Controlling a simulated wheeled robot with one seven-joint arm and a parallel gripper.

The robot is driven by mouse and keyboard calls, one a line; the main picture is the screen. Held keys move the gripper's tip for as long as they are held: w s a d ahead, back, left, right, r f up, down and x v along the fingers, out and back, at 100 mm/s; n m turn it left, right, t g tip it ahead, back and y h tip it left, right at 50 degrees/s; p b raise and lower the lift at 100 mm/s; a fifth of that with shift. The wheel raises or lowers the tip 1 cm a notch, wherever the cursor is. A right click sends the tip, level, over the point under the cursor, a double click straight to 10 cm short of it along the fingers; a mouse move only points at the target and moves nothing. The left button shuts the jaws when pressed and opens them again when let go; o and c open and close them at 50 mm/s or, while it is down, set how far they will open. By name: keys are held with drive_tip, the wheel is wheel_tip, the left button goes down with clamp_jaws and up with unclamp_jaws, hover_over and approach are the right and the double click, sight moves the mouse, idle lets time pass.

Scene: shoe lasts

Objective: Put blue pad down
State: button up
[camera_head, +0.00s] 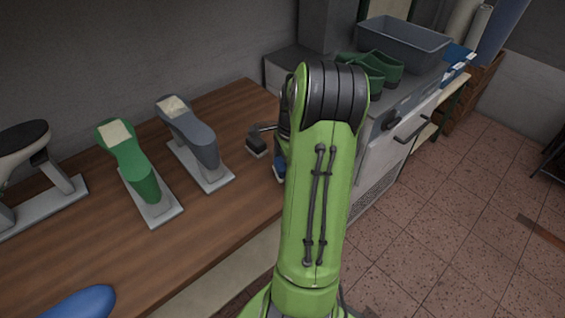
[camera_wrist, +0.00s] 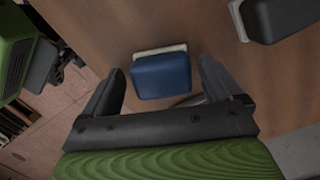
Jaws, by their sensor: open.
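The blue pad (camera_wrist: 161,76) shows in the wrist view between the two fingers of my gripper (camera_wrist: 160,90), with a pale edge along its far side. There is a gap between the pad and each finger, so my gripper is open around it. The pad appears to rest on the brown wooden table (camera_wrist: 130,25). In the head view only a small blue part of the pad (camera_head: 279,168) shows beside my green arm, which hides the rest and most of my gripper.
A grey last (camera_head: 191,130) and a green last (camera_head: 130,160) stand on pale bases on the table, left of my arm. A blue rounded object (camera_head: 82,303) is at the lower left. Green shoes (camera_head: 375,68) and a grey bin (camera_head: 405,45) sit on the unit behind.

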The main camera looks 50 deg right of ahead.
wheel_tip(320, 180, up, 12)
drive_tip(key=d+f+p, duration=0.1)
drive_tip(key=p, duration=0.2)
drive_tip(key=w+a+r+n+h, duration=0.1)
drive_tip(key=w+a+r+n, duration=0.1)
drive_tip(key=a+r+n, duration=0.3)
drive_tip(key=a+r+n+t+h, duration=0.1)
drive_tip(key=a+r+n, duration=0.15)
drive_tip(key=a, duration=0.45)
drive_tip(key=a+r+n+h, duration=0.1)
drive_tip(key=a+n, duration=0.3)
drive_tip(key=a, duration=0.3)
drive_tip(key=s+a+n+t+y, duration=0.1)
drive_tip(key=s+a+n+t, duration=0.2)
drive_tip(key=s+a+n, duration=0.7)
drive_tip(key=a+n, duration=0.3)
drive_tip(key=shift+s+f+n+t+y, duration=0.2)
drive_tip(key=shift+n+t+y, duration=0.1)
drive_tip(key=shift+n+t, duration=0.1)
drive_tip(key=shift+r, duration=0.1)
